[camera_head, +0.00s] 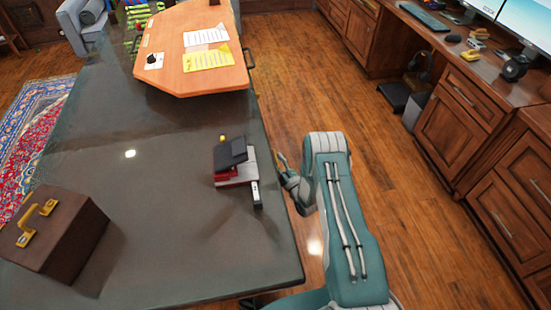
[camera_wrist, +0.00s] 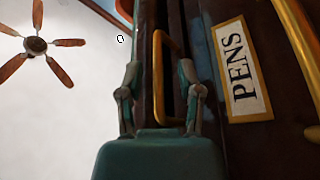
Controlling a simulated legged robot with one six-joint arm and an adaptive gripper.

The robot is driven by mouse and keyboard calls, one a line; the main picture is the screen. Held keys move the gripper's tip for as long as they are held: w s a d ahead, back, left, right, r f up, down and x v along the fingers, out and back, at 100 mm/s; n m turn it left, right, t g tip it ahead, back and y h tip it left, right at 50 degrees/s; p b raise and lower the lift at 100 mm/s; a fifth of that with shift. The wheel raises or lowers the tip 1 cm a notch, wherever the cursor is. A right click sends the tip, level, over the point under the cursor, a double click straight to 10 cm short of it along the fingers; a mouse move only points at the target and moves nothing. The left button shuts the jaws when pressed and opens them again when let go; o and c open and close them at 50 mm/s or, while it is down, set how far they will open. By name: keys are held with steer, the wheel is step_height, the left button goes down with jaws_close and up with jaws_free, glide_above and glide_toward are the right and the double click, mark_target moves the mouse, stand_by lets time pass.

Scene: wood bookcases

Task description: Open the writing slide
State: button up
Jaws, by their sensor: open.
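In the wrist view a brass loop handle (camera_wrist: 157,85) stands on a narrow dark front, which I take to be the writing slide (camera_wrist: 174,30). My gripper (camera_wrist: 161,72) is open, with one teal finger on each side of the handle's lower part; I cannot tell whether either finger touches it. In the head view my gripper (camera_head: 284,168) is at the right edge of the dark desk (camera_head: 150,200), mostly hidden by my arm. The slide and its handle are hidden there, and no pulled-out slide shows.
A drawer front with a PENS label (camera_wrist: 239,75) and its own brass handle (camera_wrist: 298,35) is beside the slide. A brown case (camera_head: 62,240), a small dark-and-red device (camera_head: 232,160) and an orange board with papers (camera_head: 175,50) are on the desk.

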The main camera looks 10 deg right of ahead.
steer(key=shift+x, duration=0.8)
jaws_close()
